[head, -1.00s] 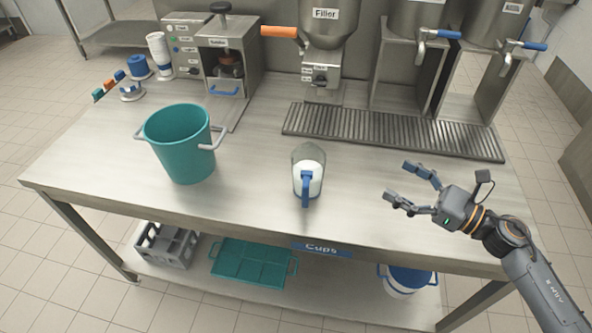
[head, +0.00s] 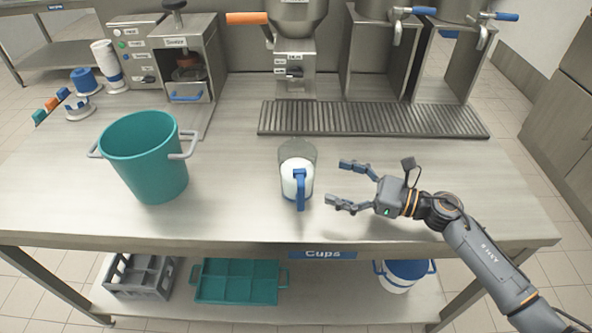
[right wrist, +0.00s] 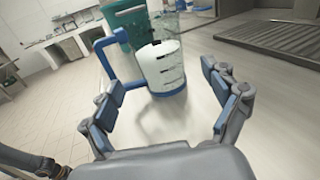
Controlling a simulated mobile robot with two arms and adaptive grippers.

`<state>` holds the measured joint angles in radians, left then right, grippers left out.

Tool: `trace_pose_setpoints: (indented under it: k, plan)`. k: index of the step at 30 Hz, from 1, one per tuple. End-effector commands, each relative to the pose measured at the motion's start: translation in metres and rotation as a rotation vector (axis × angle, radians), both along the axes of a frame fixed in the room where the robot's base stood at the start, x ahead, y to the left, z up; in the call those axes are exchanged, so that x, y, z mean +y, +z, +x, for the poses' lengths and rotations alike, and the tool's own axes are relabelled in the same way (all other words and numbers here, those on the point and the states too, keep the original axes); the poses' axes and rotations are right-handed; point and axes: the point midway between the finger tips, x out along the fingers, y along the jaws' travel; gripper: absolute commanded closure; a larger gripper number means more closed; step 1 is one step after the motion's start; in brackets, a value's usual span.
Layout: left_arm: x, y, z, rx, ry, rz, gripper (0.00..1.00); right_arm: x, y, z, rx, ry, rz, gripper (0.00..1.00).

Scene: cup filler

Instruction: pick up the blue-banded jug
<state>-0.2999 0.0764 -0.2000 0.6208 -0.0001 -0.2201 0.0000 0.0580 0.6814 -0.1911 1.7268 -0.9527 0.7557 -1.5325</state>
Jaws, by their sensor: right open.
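The blue-banded jug (head: 297,172) stands upright on the steel table, clear-walled with white contents and a blue handle facing the table's front edge. My right gripper (head: 346,184) is open and empty just to the right of the jug, with its fingers pointing at it and a gap between. In the right wrist view the jug (right wrist: 162,68) is ahead, beyond the open fingers (right wrist: 160,108), with its blue handle on the left. My left gripper is not in view.
A teal bucket (head: 150,165) stands on the table (head: 240,205) left of the jug. A drip grate (head: 375,120) and the filler (head: 297,60) are behind. A sealer (head: 186,65) stands at the back left. A grey crate (head: 140,280) and a teal tray (head: 237,281) sit on the lower shelf.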

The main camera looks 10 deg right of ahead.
Motion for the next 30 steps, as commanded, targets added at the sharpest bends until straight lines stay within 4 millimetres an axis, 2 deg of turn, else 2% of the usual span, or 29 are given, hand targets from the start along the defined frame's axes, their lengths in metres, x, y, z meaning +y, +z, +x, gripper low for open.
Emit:
trace_pose_setpoints:
  k: [3,11,17,21,30]
  plan:
    - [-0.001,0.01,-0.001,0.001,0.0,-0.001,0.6,0.02,0.004,0.013,-0.001,0.001,0.004,0.13]
    - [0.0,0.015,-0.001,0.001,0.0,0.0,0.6,0.04,0.002,0.025,-0.001,0.0,0.001,0.13]
    - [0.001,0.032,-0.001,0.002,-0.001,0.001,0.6,0.065,0.005,0.038,0.0,0.001,0.004,0.13]
    - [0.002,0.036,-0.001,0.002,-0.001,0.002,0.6,0.079,0.001,0.047,0.0,-0.001,0.001,0.13]
    - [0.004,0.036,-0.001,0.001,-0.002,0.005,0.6,0.083,-0.001,0.05,0.0,0.0,0.0,0.13]
